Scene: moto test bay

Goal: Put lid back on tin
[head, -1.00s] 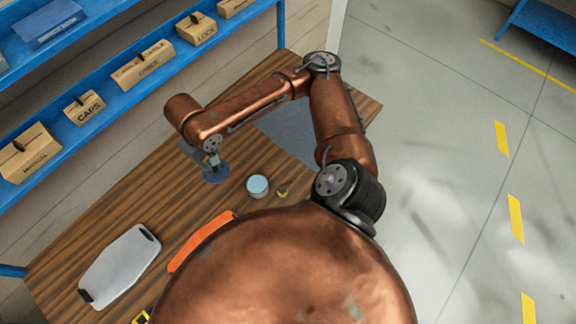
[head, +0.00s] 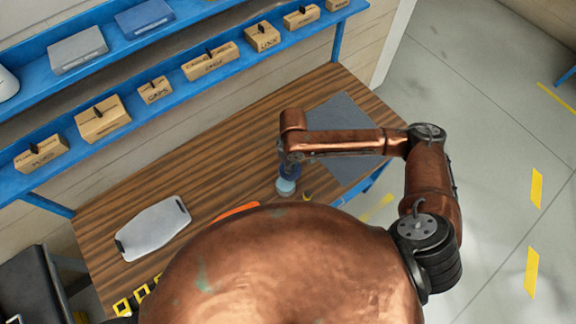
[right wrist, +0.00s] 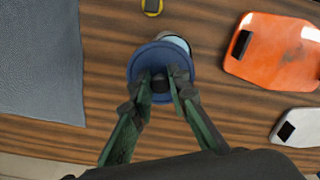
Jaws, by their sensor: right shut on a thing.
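The dark blue round lid (right wrist: 147,62) with a black knob is in my right gripper (right wrist: 160,83), whose fingers are shut on the knob. The pale blue tin (right wrist: 178,41) shows past the lid's upper right edge in the right wrist view, so the lid covers most of it there. In the head view the tin (head: 285,187) stands on the wooden bench, just below the lid and my right gripper (head: 290,160). I cannot tell whether lid and tin touch. My left gripper is not in view.
A yellow and black item (right wrist: 152,7) lies close to the tin. An orange board (right wrist: 270,52) and a grey board (head: 155,228) lie on the bench (head: 215,160). A grey mat (right wrist: 40,60) lies on the tin's other side. Blue shelves with labelled boxes (head: 210,62) line the back.

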